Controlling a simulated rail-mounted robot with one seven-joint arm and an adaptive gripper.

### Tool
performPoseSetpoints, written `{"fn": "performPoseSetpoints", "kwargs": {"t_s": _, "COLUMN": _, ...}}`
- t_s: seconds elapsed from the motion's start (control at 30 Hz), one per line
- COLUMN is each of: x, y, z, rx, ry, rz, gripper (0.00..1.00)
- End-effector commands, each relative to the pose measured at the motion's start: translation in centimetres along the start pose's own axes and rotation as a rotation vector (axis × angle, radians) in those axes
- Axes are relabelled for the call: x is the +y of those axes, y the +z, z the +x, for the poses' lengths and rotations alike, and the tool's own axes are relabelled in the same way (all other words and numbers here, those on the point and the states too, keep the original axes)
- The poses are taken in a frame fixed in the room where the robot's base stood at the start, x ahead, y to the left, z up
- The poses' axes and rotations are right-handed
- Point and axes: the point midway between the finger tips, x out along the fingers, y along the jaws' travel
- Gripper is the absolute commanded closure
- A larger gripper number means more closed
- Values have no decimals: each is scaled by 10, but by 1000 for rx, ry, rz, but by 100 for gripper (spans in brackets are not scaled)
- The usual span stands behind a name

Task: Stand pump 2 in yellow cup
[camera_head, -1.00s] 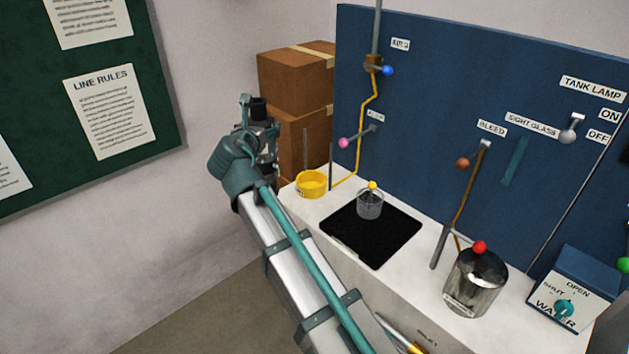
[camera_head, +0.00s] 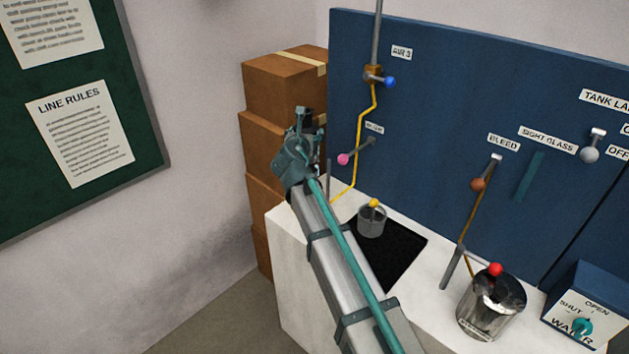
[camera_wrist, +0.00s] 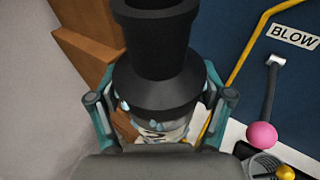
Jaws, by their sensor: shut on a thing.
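My gripper (camera_head: 304,128) is shut on a pump with a wide black collar and cap (camera_wrist: 157,80); its clear lower body shows between the fingers in the wrist view. In the head view only a small dark part of the pump shows above the wrist. I cannot read any number on it.
A grey cup with a yellow ball (camera_head: 372,220) stands at the edge of a black mat (camera_head: 402,252). A metal pot with a red knob (camera_head: 490,303) is at right. Cardboard boxes (camera_head: 284,90) stand behind. A pink-knobbed lever (camera_head: 345,158) juts from the blue panel (camera_head: 440,100).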

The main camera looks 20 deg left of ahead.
Motion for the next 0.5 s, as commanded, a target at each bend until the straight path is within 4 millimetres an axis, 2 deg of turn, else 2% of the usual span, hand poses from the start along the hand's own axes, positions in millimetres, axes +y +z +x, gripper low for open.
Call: {"fn": "performPoseSetpoints", "kwargs": {"t_s": 0.5, "x": 1, "y": -36, "z": 8, "rx": -6, "ry": 5, "rz": -3, "gripper": 91}}
